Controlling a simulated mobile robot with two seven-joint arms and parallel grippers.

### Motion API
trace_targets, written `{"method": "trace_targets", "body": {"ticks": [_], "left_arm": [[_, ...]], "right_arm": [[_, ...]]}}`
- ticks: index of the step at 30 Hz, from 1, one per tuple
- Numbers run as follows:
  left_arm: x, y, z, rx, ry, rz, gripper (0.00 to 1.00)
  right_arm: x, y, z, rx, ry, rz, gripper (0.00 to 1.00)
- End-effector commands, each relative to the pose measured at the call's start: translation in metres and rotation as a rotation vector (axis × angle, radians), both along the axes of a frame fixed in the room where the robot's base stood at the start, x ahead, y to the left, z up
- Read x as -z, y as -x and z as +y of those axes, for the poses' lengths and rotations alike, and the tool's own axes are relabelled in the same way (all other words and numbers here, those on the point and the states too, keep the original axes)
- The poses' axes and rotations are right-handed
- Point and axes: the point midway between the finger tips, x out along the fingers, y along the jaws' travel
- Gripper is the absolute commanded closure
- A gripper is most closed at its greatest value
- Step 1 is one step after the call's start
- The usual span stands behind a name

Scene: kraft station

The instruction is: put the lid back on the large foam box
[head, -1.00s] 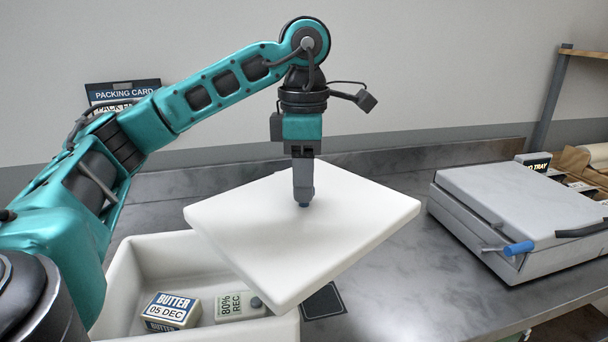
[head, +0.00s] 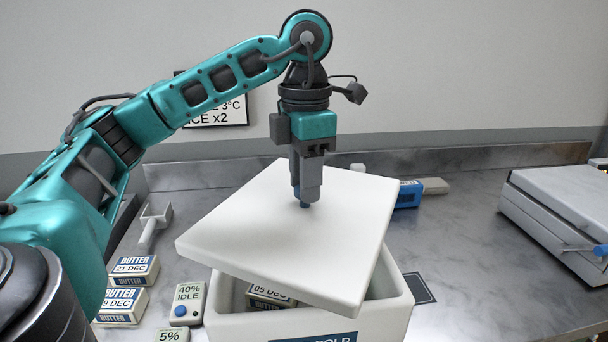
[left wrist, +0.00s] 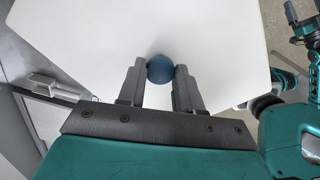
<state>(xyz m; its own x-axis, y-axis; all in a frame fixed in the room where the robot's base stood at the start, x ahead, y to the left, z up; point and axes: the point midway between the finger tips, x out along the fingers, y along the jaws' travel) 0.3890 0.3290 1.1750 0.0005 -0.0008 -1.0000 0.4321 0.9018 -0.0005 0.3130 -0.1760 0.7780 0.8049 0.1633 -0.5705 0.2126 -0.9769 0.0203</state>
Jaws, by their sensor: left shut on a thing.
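The white foam lid (head: 300,240) hangs from my left gripper (head: 304,203), which is shut on the blue knob at the lid's middle. The knob (left wrist: 160,69) shows between the fingers in the left wrist view. The lid is turned at an angle to the large foam box (head: 395,318) and covers much of its opening from above. Whether it touches the rim is hard to tell. The box is open at its front left and right, and a butter pack (head: 268,294) shows inside. The rest of its inside is hidden by the lid.
Butter packs (head: 122,306) and small grey devices labelled 40% IDLE (head: 188,303) and 5% stand left of the box. A scoop (head: 152,226) lies behind them. A blue and grey tool (head: 410,194) lies behind the lid. A grey flat machine (head: 560,215) stands at right.

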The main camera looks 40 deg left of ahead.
Motion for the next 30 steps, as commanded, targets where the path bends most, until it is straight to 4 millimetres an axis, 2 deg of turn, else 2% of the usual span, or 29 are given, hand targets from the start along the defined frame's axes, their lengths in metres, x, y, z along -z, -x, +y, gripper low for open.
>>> {"method": "trace_targets", "body": {"ticks": [8,15,24,30], "left_arm": [[0.005,0.0,0.0,-0.012,0.0,-0.001,1.0],[0.023,0.001,0.0,-0.011,-0.001,0.002,1.0],[0.056,0.0,0.0,-0.01,0.001,0.0,1.0],[0.064,0.0,0.0,-0.009,0.001,-0.002,1.0]], "right_arm": [[0.0,0.0,0.0,0.0,0.0,0.0,0.06],[0.001,0.0,0.0,0.001,0.0,-0.001,0.06],[0.029,-0.002,-0.001,0.001,0.001,-0.004,0.06],[0.036,-0.002,-0.001,0.001,0.001,-0.004,0.06]]}}
